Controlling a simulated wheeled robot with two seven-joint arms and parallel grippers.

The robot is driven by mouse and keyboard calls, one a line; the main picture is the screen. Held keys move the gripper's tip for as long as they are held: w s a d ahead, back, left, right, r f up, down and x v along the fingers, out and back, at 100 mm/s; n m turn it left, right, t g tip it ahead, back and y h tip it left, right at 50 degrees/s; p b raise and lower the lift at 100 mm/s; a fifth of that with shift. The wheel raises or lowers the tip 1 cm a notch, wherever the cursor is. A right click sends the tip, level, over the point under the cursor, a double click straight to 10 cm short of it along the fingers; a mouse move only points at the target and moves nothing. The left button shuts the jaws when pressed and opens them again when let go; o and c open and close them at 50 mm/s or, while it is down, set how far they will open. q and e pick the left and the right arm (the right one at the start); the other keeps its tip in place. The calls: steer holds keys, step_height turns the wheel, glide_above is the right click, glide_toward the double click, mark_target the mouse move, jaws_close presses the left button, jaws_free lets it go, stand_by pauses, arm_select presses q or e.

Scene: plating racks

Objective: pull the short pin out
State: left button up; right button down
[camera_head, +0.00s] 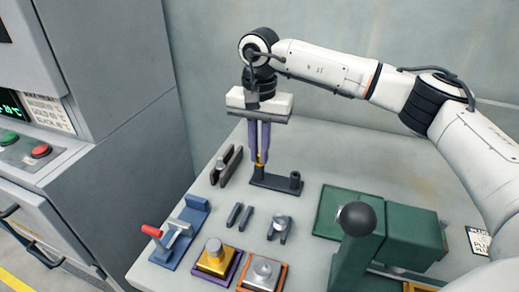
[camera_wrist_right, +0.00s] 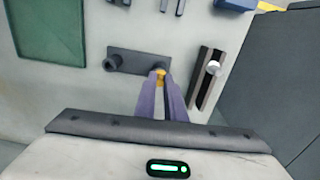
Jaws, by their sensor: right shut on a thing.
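A dark rack bar (camera_head: 275,182) lies on the bench with a short upright post at each end. My right gripper (camera_head: 260,155) points straight down over the bar's left post (camera_head: 259,172). Its purple fingers are shut on a small brass-yellow pin (camera_head: 260,160) at the top of that post. The pin also shows between the fingertips (camera_wrist_right: 161,78) in the right wrist view. The fingers hide most of it, and I cannot tell how deep it sits. The other post (camera_head: 295,177) stands free; it shows left of the gripper in the wrist view (camera_wrist_right: 112,63). My left gripper is not in view.
A dark slotted holder (camera_head: 227,166) stands close left of the bar. In front are a blue clamp with a red handle (camera_head: 175,235), small grey pieces (camera_head: 240,215), and yellow (camera_head: 217,258) and orange-edged fixtures (camera_head: 262,272). A green press (camera_head: 385,232) stands right. The bench behind is clear.

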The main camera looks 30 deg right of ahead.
mark_target(259, 154)
steer(key=shift+r, duration=0.1)
steer(key=shift+r+p, duration=1.55)
steer(key=shift+r, duration=0.5)
